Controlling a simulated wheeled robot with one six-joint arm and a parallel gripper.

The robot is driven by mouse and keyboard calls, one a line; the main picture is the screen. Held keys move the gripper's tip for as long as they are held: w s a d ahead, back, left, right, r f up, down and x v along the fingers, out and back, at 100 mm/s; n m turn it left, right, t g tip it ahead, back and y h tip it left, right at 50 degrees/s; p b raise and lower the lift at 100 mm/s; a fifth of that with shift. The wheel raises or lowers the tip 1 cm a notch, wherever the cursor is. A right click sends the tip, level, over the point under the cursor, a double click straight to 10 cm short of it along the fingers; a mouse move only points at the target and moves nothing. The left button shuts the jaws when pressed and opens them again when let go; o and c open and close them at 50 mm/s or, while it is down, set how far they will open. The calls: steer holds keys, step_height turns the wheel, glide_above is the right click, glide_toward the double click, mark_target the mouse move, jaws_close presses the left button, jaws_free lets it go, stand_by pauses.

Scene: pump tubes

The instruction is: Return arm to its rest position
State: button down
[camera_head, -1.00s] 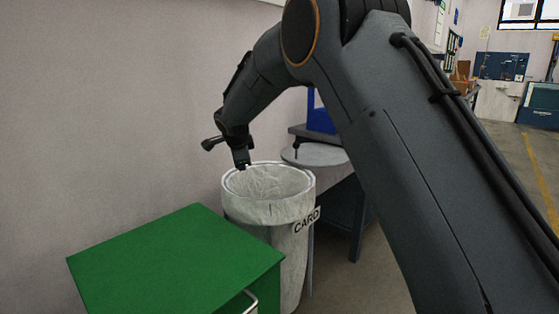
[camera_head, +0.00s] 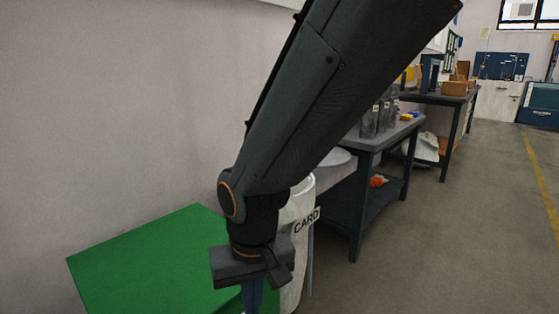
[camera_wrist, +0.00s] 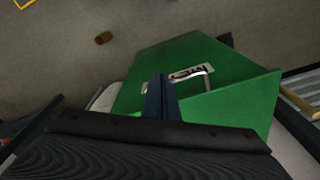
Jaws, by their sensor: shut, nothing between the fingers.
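My gripper (camera_head: 253,297) points down in front of the green cabinet in the head view, with its fingertips cut off by the bottom edge. In the wrist view the two blue fingers of my gripper (camera_wrist: 161,95) lie together with nothing between them. My arm is folded downward from the top of the head view and hides much of the bin behind it.
The green cabinet (camera_head: 130,265) stands at lower left, close to my gripper; its handle (camera_wrist: 205,80) shows in the wrist view. A white bin (camera_head: 300,245) marked CARD stands behind. Dark workbenches (camera_head: 357,205) line the wall. Open floor (camera_head: 470,230) lies to the right.

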steer(key=s+d+f+n+g, duration=0.1)
steer(key=s+d+f+n, duration=0.2)
steer(key=s, duration=0.6)
steer(key=d+r+m+p, duration=0.3)
steer(key=d+r+p, duration=0.7)
steer(key=r+p, duration=0.4)
steer(key=d+r+m+p, duration=0.4)
steer(key=d+r+p, duration=0.7)
steer(key=r+p, duration=0.3)
steer(key=shift+w+d+r+h, duration=0.2)
steer(key=shift+w+r+h, duration=0.1)
steer(key=shift+r+h, duration=0.1)
